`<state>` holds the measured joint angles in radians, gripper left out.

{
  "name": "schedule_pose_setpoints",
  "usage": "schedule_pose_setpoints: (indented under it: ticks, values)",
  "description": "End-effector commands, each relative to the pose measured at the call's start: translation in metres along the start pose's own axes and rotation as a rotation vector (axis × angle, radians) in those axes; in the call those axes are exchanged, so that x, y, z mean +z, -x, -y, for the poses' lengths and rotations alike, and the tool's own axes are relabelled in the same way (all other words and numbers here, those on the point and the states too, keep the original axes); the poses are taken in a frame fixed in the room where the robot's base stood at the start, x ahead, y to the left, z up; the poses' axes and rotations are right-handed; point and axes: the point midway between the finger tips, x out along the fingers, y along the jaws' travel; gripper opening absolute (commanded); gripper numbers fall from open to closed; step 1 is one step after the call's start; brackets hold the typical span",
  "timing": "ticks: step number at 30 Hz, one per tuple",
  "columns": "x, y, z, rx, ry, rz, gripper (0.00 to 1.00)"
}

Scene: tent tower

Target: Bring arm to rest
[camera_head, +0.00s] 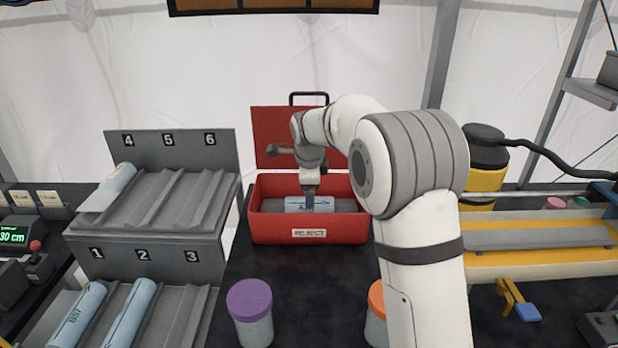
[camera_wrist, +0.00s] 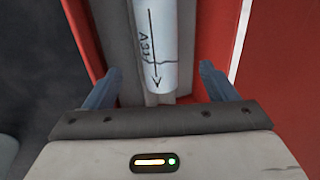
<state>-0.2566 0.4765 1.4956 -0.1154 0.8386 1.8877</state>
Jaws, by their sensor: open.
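My gripper (camera_head: 309,200) is over the open red box labelled REJECT (camera_head: 264,228). In the wrist view my gripper (camera_wrist: 158,82) is open, with its two blue-grey fingers apart on either side of a pale cylinder (camera_wrist: 155,40). The cylinder carries a dark arrow, handwritten marks and a crack-like line. It lies in the box and also shows in the head view (camera_head: 296,203). A clear gap shows between each finger and the cylinder. My arm reaches in from the right and hides part of the box's right side.
A numbered grey rack (camera_head: 165,240) stands left, with pale cylinders at slots 1, 2 and 4. A purple-lidded jar (camera_head: 250,312) and an orange-lidded jar (camera_head: 375,318) stand in front of the box. A yellow-railed track (camera_head: 540,235) lies right. The box's lid (camera_head: 268,135) stands up behind.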

Motion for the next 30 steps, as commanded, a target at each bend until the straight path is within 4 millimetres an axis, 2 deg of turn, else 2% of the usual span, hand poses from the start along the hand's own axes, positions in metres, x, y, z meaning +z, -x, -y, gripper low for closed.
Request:
schedule_pose_setpoints:
  ticks: [4, 8, 12, 14, 18, 24, 27, 30]
  values:
    - [-0.015, 0.019, -0.013, 0.004, 0.084, -0.002, 0.79]
    - [-0.043, 0.052, -0.047, 0.017, 0.273, -0.004, 0.79]
    - [-0.075, 0.088, -0.102, 0.039, 0.536, 0.002, 0.79]
    - [-0.088, 0.101, -0.127, 0.047, 0.648, 0.005, 0.79]
    - [-0.112, 0.125, -0.19, 0.064, 0.913, 0.021, 0.79]
    - [-0.135, 0.141, -0.282, 0.082, 1.272, 0.051, 0.79]
    - [-0.141, 0.142, -0.317, 0.087, 1.41, 0.066, 0.79]
    - [-0.144, 0.141, -0.34, 0.089, 1.505, 0.078, 0.79]
